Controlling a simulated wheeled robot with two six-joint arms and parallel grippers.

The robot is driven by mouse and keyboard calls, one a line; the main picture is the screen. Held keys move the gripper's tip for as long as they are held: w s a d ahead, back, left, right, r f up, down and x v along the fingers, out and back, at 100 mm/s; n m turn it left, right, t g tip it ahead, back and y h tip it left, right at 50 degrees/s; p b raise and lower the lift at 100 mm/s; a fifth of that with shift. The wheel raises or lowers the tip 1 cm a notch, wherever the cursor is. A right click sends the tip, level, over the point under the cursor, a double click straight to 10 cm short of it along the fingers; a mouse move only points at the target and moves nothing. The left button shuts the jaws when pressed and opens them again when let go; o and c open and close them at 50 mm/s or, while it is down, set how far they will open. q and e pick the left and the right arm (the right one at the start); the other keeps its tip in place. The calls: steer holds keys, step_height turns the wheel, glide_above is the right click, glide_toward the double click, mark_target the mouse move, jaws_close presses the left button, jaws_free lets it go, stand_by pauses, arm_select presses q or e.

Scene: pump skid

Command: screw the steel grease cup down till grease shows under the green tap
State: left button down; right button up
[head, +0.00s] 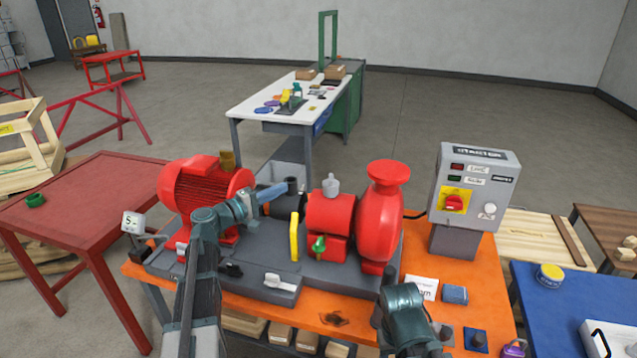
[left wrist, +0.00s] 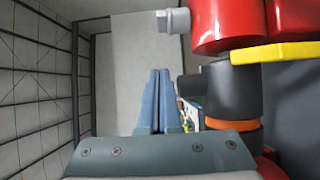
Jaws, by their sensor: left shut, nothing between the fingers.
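The steel grease cup (head: 331,185) stands upright on top of the red bearing housing (head: 330,212). It also shows sideways at the top of the left wrist view (left wrist: 174,21). The green tap (head: 318,244) is low on the front of the red housing; the spot under it is too small to read for grease. My left gripper (head: 272,192) is shut and empty, left of the cup and apart from it. Its blue fingers show together in the left wrist view (left wrist: 160,100). My right arm is at the lower right, its fingers not visible.
A yellow guard (head: 295,237) stands between the left gripper and the housing. The red motor (head: 205,192) is left, the red pump casing (head: 381,225) right of the cup. A control box (head: 473,187) stands at the right of the orange bench (head: 470,282). Space above the cup is free.

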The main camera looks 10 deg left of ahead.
mark_target(331, 185)
arm_select(q)
steer(key=x, duration=0.4)
steer(key=d+x, duration=0.1)
steer(key=x, duration=0.3)
steer(key=s+x, duration=0.1)
steer(key=x, duration=0.3)
steer(key=shift+d, duration=0.3)
steer(key=shift+w+d, duration=0.2)
steer(key=shift+d, duration=0.4)
steer(key=shift+w, duration=0.1)
